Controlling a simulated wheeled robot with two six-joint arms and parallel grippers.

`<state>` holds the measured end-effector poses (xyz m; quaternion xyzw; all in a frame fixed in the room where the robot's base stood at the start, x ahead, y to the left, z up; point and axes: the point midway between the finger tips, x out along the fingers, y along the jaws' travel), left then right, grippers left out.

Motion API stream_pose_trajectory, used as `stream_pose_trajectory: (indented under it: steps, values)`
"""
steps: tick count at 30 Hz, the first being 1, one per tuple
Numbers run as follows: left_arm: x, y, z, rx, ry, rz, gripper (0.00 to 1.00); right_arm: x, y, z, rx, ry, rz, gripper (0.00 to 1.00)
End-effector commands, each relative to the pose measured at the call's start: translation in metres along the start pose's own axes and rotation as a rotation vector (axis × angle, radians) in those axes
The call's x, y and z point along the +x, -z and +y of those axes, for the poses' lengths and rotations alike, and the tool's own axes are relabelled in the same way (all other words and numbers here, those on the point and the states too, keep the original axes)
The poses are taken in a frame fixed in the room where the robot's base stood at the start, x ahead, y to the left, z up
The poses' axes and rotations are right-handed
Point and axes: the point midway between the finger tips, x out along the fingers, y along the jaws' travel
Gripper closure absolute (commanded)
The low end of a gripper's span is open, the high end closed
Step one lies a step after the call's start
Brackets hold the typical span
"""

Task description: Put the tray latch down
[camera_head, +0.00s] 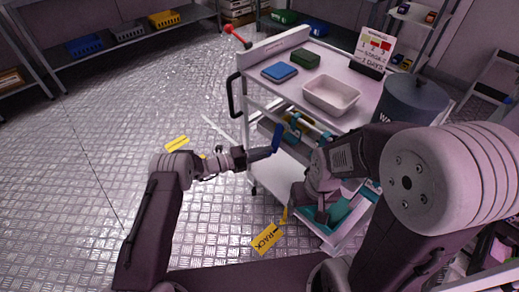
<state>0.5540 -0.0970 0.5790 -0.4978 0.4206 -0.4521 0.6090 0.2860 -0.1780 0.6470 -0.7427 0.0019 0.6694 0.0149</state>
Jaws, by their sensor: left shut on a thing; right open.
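My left gripper (262,153) is beside the cart's front left side, below the top shelf. It is shut on a small dark blue piece (277,138) that points upward; I cannot tell for sure whether this is the tray latch. My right gripper (323,213) is lower and to the right, open, over a teal tray (341,210) on the cart's low shelf. My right arm hides much of that tray.
The metal floor (80,165) at left is largely clear.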

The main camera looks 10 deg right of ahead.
Motion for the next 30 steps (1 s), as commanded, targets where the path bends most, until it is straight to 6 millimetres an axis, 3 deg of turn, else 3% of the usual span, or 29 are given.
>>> stream_pose_trajectory:
  steps: [10, 28, 29, 30]
  values:
    - [0.007, 0.018, 0.002, -0.137, 0.054, 0.0, 1.0, 0.005, -0.001, 0.0, 0.0, 0.0, 0.0, 0.28]
    - [0.009, 0.022, 0.001, -0.168, 0.066, 0.002, 1.0, 0.005, -0.001, 0.0, 0.0, 0.0, 0.0, 0.28]
    - [0.009, 0.022, 0.001, -0.168, 0.066, 0.003, 0.7, 0.005, -0.001, 0.0, 0.0, 0.0, 0.0, 0.28]
    - [0.009, 0.022, 0.001, -0.168, 0.066, 0.002, 0.59, 0.005, -0.001, 0.0, 0.0, 0.0, 0.0, 0.28]
